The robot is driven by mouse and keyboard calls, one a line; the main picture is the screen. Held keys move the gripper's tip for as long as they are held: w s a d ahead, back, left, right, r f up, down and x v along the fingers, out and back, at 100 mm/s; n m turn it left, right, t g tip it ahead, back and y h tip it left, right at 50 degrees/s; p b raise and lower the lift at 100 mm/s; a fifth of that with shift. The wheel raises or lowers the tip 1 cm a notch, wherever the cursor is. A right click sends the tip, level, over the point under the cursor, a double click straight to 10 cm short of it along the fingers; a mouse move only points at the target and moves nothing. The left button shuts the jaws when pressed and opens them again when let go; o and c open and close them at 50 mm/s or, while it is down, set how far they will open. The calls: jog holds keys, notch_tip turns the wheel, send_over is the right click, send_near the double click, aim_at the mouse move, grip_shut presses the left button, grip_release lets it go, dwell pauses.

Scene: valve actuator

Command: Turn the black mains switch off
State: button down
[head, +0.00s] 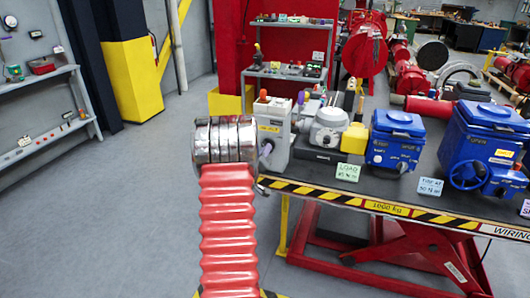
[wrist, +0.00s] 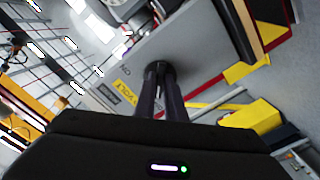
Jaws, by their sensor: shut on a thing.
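A grey box (head: 275,132) with a yellow label stands at the left end of the lift table. Its grey face (wrist: 195,50) fills the middle of the wrist view, with the yellow label beside my fingers. My gripper (wrist: 160,76) reaches to this face with its two dark fingers close together. The fingers are shut on the black switch (wrist: 157,66), which shows only as a small dark shape at their tips. In the head view, my red corrugated arm and its silver rings stand in front of the box's left side, and hide the gripper and the switch.
The lift table (head: 345,195) has a black and yellow striped edge. Right of the grey box stand a light grey actuator (head: 331,128), a yellow block (head: 355,138) and two blue actuators (head: 395,137), (head: 485,145). Open floor (head: 110,210) lies to the left.

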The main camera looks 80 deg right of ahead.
jog(key=shift+f, duration=0.15)
dwell(0.3)
jog(key=c, duration=1.8)
grip_release()
jog(key=a, duration=0.4)
jog(key=w+a, duration=0.1)
jog(key=a, duration=0.8)
jog(key=shift+w+a, duration=0.2)
jog(key=shift+a, duration=0.2)
